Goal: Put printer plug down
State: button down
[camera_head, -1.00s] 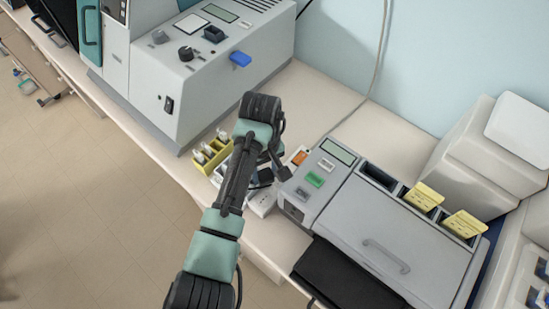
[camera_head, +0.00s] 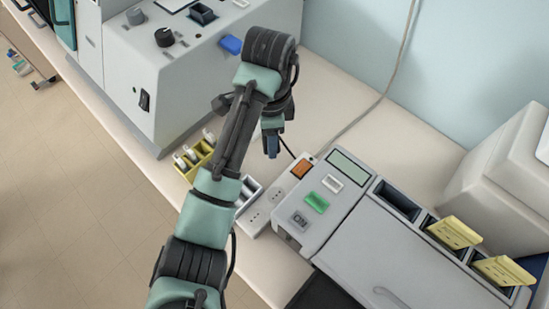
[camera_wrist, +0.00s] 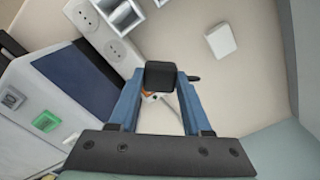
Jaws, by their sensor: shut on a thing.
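The printer plug is a black block (camera_wrist: 160,75) with a cable. My gripper (camera_wrist: 161,84) is shut on it, with one blue fingertip on each side. In the head view my gripper (camera_head: 272,142) hangs over the bench just behind the power strip (camera_head: 258,212), and the plug is hard to make out there. The power strip also shows in the wrist view (camera_wrist: 122,50), apart from the plug, with round sockets.
A yellow rack with bottles (camera_head: 193,160) stands left of the strip. A large grey machine (camera_head: 165,80) fills the back left. A small white block (camera_wrist: 220,40) lies on the bench in the wrist view. Bare bench (camera_head: 340,100) is open behind my gripper.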

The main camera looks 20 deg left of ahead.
jog(key=shift+w+m, duration=0.15)
jog(key=shift+m, duration=0.15)
jog(key=shift+f+b, duration=0.2)
jog(key=shift+b, duration=0.1)
jog(key=b, duration=0.4)
send_over(272, 168)
notch_tip(272, 168, down, 5)
jog(key=shift+f, duration=0.15)
jog(key=shift+f+p, duration=0.15)
jog(key=shift+p, duration=0.3)
jog(key=shift+f, duration=1.95)
jog(key=shift+f, duration=0.6)
jog(key=shift+c, duration=1.7)
grip_release()
